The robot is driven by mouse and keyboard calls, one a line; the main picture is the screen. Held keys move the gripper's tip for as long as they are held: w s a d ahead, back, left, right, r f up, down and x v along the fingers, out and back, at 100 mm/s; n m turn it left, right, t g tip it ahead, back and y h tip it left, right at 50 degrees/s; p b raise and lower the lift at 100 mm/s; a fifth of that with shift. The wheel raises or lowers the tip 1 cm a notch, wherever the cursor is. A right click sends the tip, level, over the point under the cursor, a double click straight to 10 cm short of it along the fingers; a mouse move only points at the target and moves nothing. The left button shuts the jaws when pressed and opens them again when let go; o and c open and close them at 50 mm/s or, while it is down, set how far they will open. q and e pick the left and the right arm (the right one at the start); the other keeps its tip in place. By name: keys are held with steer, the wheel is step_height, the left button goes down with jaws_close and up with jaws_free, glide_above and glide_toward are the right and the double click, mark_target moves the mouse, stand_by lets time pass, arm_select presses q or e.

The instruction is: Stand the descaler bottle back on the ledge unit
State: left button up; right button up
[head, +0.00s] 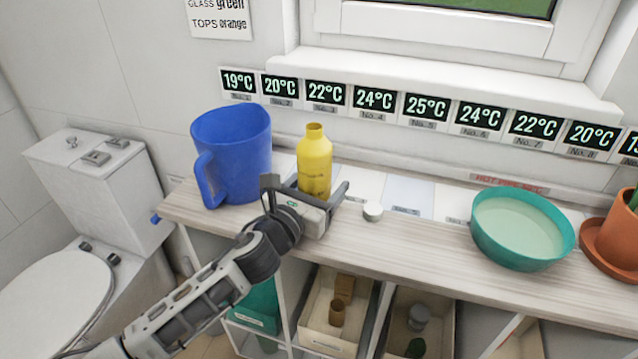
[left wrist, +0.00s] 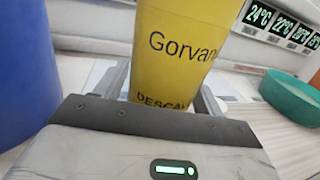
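The yellow descaler bottle (head: 314,163) stands upright on the wooden-topped ledge unit (head: 420,245), just right of the blue jug. It shows no cap. In the left wrist view the bottle (left wrist: 185,50) fills the middle, with "Gorvan" and "DESCAL" readable. My left gripper (head: 306,190) is at the bottle's lower part, one finger on each side. The fingers are spread wider than the bottle, with a gap showing on its left side. The bottle's base is hidden behind the gripper. My right gripper is not in view.
A blue jug (head: 232,150) stands close on the left. A small white round piece (head: 372,211) lies right of the gripper. A teal bowl (head: 522,228) and terracotta pot (head: 612,245) stand further right. Numbered temperature displays (head: 374,99) line the wall. Bins (head: 335,310) sit below.

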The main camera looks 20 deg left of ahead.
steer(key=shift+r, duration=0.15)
arm_select(q)
steer(key=shift+r, duration=0.2)
steer(key=b+v, duration=0.1)
steer(key=v, duration=1)
steer(key=shift+s+a, duration=0.1)
steer(key=shift+s, duration=0.05)
steer(key=shift+s+a, duration=0.1)
steer(key=shift+s, duration=0.25)
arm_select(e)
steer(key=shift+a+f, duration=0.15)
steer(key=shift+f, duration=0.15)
